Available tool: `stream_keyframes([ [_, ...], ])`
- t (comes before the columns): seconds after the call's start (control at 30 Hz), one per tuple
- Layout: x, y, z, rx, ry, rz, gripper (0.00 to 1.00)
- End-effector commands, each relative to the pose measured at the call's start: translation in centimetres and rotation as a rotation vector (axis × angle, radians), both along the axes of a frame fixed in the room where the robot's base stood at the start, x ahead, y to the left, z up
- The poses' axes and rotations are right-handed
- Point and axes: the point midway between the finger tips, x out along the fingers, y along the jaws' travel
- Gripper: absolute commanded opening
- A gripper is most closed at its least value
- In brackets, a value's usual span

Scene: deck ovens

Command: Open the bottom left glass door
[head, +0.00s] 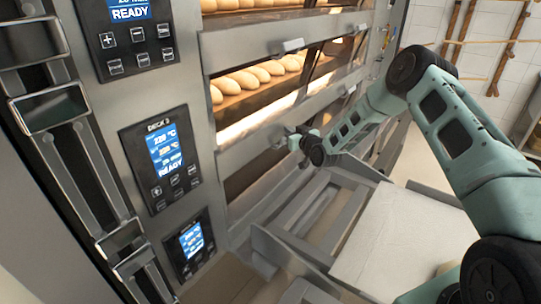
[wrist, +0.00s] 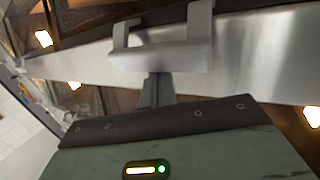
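The bottom left glass door (head: 245,178) is the dark, low pane in the head view, under a steel rail (head: 250,148). It looks shut, though my arm hides part of it. My gripper (head: 297,140) is at this rail in the head view. In the wrist view, a steel bar handle (wrist: 165,54) on two brackets stands out from a steel rail (wrist: 240,50). My gripper's fingers (wrist: 157,88) reach up to the handle's lower edge, touching or very close. Whether they are closed around the handle is hidden.
The deck above holds several loaves (head: 250,78) behind glass, with its own handle (head: 288,47). Control panels (head: 165,155) line the oven's left side. A steel frame (head: 325,210) and a pale flat-topped block (head: 395,240) stand low in front of the oven, below my arm.

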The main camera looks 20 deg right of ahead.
Motion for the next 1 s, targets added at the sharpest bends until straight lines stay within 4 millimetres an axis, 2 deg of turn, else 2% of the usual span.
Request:
stream_keyframes([
  [0.03,-0.2,0.1,-1.3,0.0,0.014,0.002,0.0],
  [0.1,-0.3,0.1,-1.8,0.0,0.016,0.002,0.0],
  [0.6,-0.3,0.0,-4.5,0.001,0.013,0.002,0.0],
  [0.77,-0.7,-0.1,-4.0,0.001,0.013,0.002,0.0],
  [1.0,-2.8,-0.4,-3.3,0.0,0.013,0.002,0.0],
])
